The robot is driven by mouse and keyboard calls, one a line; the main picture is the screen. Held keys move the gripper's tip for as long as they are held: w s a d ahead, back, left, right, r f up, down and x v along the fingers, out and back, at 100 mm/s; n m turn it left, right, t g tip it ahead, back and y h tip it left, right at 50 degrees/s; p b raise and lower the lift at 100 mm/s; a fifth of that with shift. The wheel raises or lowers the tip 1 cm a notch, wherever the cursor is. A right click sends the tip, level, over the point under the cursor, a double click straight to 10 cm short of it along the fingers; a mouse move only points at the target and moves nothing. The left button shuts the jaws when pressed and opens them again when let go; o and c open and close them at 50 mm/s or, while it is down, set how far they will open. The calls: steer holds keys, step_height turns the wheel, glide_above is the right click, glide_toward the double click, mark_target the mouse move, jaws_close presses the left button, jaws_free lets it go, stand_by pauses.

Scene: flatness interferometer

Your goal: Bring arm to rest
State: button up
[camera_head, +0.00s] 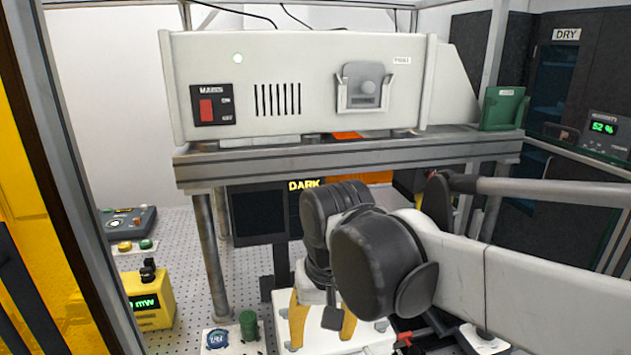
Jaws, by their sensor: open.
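My arm comes in from the right and bends at a dark grey joint in the lower middle. Below that joint hangs my gripper (322,326), with two orange-yellow fingers spread apart, so it is open. I see nothing held between the fingers. Behind and under them is a white block-like surface (372,335), partly hidden by my arm. I cannot tell whether the fingers touch it.
A long grey instrument housing (300,85) with a red mains switch (207,109) sits on a raised metal shelf (300,165) above my gripper. Shelf legs (208,250) stand nearby. A yellow meter (152,302) and green cylinder (249,325) are left. A dry cabinet (570,70) stands right.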

steer(key=s+d+f+m+t+b, duration=0.1)
steer(key=s+d+f+t+b, duration=0.1)
steer(key=d, duration=0.7)
steer(key=s+d+f+m+t+b, duration=0.1)
steer(key=s+d+f+t+b, duration=0.2)
steer(key=d+f+b, duration=0.3)
steer(key=s+d+f, duration=0.1)
steer(key=d+f, duration=0.2)
steer(key=shift+s+f+h, duration=0.25)
steer(key=shift+f+h, duration=0.05)
steer(key=shift+h, duration=0.1)
